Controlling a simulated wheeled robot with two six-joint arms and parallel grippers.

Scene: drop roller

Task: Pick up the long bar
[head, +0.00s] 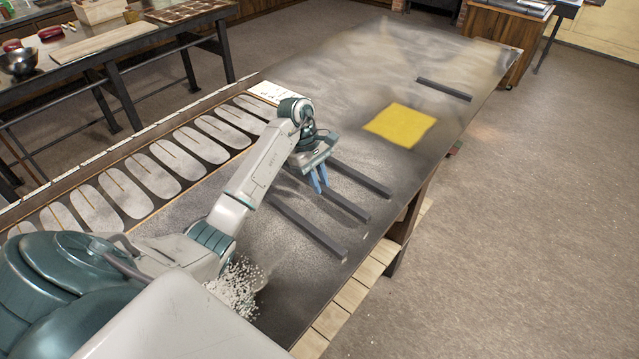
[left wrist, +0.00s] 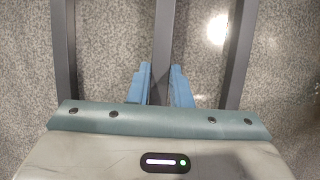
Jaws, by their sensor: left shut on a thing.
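Three long dark grey bars lie side by side on the dark table. My left gripper (head: 319,180) points down over the middle bar (head: 346,204), its blue fingers shut on that bar's sides. In the left wrist view the middle bar (left wrist: 162,40) runs between the blue fingertips (left wrist: 161,72). The near bar (head: 305,226) lies on one side and the far bar (head: 361,180) on the other, both clear of the fingers. I cannot tell whether the middle bar is lifted. My right gripper is not in view.
A separate dark bar (head: 444,89) lies toward the table's far end, beyond a yellow square (head: 400,125). A row of pale oval shapes (head: 150,172) lines the left side. White pellets (head: 238,288) lie near my arm.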

